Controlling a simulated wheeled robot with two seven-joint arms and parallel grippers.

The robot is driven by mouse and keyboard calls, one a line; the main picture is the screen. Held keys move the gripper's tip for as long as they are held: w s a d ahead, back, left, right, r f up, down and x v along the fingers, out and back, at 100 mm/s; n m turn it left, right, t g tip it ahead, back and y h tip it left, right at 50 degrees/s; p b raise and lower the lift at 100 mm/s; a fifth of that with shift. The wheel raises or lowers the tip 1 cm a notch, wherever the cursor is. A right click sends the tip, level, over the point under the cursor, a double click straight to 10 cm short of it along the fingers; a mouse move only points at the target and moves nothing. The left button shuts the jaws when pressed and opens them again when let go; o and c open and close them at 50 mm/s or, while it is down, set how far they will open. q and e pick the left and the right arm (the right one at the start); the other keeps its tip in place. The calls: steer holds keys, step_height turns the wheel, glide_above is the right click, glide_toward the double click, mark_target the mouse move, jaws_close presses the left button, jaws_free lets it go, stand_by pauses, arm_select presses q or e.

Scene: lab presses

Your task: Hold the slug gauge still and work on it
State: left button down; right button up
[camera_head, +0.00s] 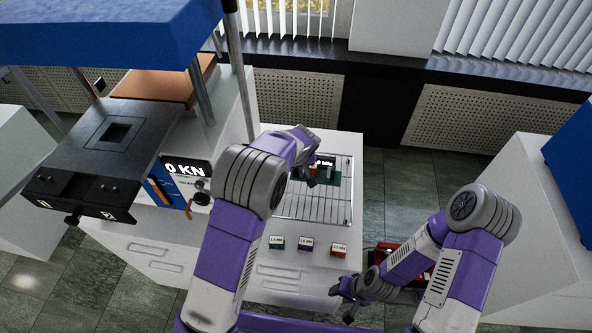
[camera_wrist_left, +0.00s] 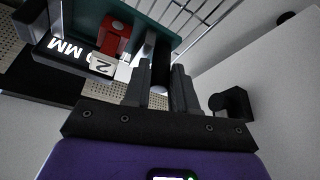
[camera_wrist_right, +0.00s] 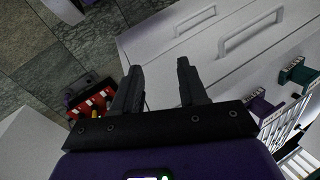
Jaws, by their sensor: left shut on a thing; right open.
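The slug gauge (camera_head: 325,163) stands on the wire rack at the back of the white bench, partly hidden by my left arm. In the left wrist view it shows a teal plate, a red part (camera_wrist_left: 114,38), a black display reading MM and a white tag marked 2. My left gripper (camera_wrist_left: 158,85) is shut on a dark and metallic part of the gauge; the exact contact is shadowed. My right gripper (camera_head: 346,300) is open and empty, low in front of the bench. Its two fingers stand apart in the right wrist view (camera_wrist_right: 159,85).
Green (camera_head: 276,242), purple (camera_head: 305,243) and orange (camera_head: 339,249) labelled blocks line the bench front. A press with a 0 KN display (camera_head: 186,170) stands left. A red and black toolbox (camera_wrist_right: 92,106) lies by the right gripper. The wire rack (camera_head: 312,208) is bare in front.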

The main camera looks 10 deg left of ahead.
mark_target(297, 180)
stand_by(0.4)
arm_select(q)
steer(key=shift+d+f+b, duration=0.1)
steer(key=shift+f+b, duration=3.9)
steer(key=shift+f, duration=0.6)
steer(key=shift+f, duration=0.1)
